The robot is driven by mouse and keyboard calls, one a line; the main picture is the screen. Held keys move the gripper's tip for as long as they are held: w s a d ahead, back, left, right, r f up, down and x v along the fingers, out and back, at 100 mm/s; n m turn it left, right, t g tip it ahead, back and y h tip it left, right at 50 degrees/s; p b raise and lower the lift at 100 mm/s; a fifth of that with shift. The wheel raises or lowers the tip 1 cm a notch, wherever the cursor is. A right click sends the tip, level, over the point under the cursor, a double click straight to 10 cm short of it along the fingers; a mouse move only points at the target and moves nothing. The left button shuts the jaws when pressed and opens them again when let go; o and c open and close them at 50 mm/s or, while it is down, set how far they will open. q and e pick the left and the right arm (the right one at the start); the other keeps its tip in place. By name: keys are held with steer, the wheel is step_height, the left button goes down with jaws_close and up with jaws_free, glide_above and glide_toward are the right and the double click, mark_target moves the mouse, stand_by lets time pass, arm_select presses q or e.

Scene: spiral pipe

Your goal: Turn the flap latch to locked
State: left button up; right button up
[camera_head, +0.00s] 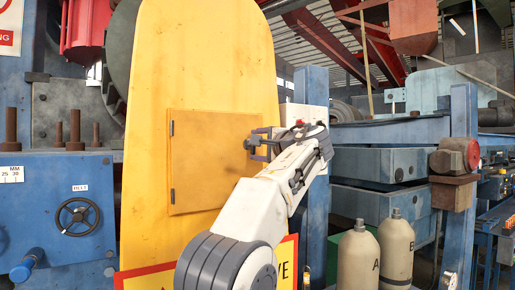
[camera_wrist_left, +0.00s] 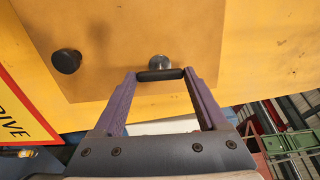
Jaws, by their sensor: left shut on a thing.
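The yellow flap (camera_head: 195,165) is a square panel on the tall yellow guard (camera_head: 215,55), and it lies flat against it. In the left wrist view the flap (camera_wrist_left: 110,35) carries a latch with a round metal base and a dark bar handle (camera_wrist_left: 160,75). The bar lies level across that picture, between the two fingertips. My left gripper (camera_wrist_left: 160,78) is shut on the bar's ends. In the head view my left gripper (camera_head: 259,142) is at the flap's right edge and mostly hides the latch. My right gripper is not in view.
A dark round knob (camera_wrist_left: 66,61) stands out from the flap beside the latch. A yellow and red sign (camera_head: 130,279) is below the flap. A blue post (camera_head: 311,110) stands right of the guard. Two gas cylinders (camera_head: 358,260) stand at the lower right.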

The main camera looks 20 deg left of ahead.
arm_select(q)
steer(key=shift+n, duration=0.3)
stand_by(0.4)
steer(key=o, duration=1.3)
steer(key=b+v, duration=0.4)
steer(key=v, duration=0.6)
steer(key=shift+s+d, duration=0.15)
steer(key=shift+d, duration=0.05)
steer(key=shift+f, duration=0.1)
